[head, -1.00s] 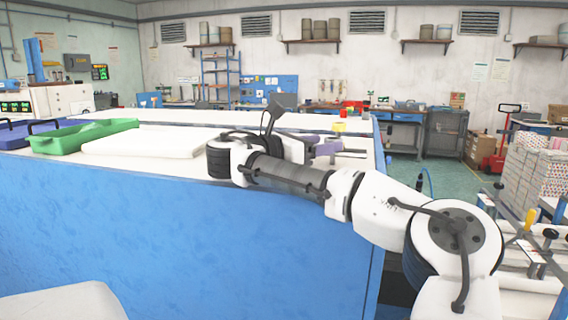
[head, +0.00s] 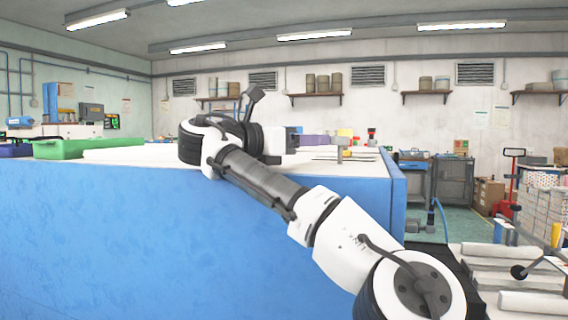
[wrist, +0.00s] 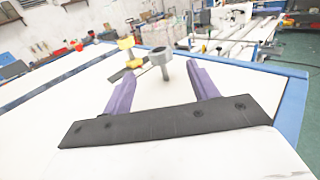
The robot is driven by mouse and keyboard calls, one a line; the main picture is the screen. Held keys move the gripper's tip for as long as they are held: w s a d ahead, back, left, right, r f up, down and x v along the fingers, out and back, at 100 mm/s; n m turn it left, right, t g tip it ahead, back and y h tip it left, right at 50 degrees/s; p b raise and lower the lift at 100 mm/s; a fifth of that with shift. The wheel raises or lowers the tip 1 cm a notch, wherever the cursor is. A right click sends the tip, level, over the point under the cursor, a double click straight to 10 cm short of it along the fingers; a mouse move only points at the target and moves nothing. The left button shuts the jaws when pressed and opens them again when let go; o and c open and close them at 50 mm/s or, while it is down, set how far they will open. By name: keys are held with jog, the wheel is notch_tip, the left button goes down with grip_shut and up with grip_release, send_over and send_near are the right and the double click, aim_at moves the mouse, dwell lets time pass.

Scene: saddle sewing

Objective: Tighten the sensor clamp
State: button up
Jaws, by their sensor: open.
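In the wrist view, my gripper (wrist: 161,70) shows two purple fingers spread apart on a black plate, with nothing held between them. A grey round knob on a short stem (wrist: 161,58) stands just beyond the fingertips, in line with the gap. I cannot tell which of the two belongs to the sensor clamp. In the head view, my gripper (head: 313,141) is partly hidden by my wrist. A yellow-topped piece (head: 345,132) shows beyond it on the bench top.
The white bench top (wrist: 60,92) is mostly clear around the fingers, with a blue edge (wrist: 292,115) at the right. In the head view, a green tray (head: 90,147) lies at the left of the bench. A red cart (head: 512,180) stands on the floor at right.

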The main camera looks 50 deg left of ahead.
jog(key=b, duration=0.1)
jog(key=s+b, duration=0.1)
jog(key=s+f+b, duration=0.1)
jog(key=shift+s+a, duration=0.15)
jog(key=shift+a, duration=0.1)
jog(key=shift+s+a+r+b, duration=0.1)
jog(key=shift+s+r+b, duration=0.1)
jog(key=shift+s+b, duration=0.35)
jog(key=shift+s+a+r+b, duration=0.1)
jog(key=shift+s+r+b, duration=0.2)
jog(key=shift+s, duration=0.4)
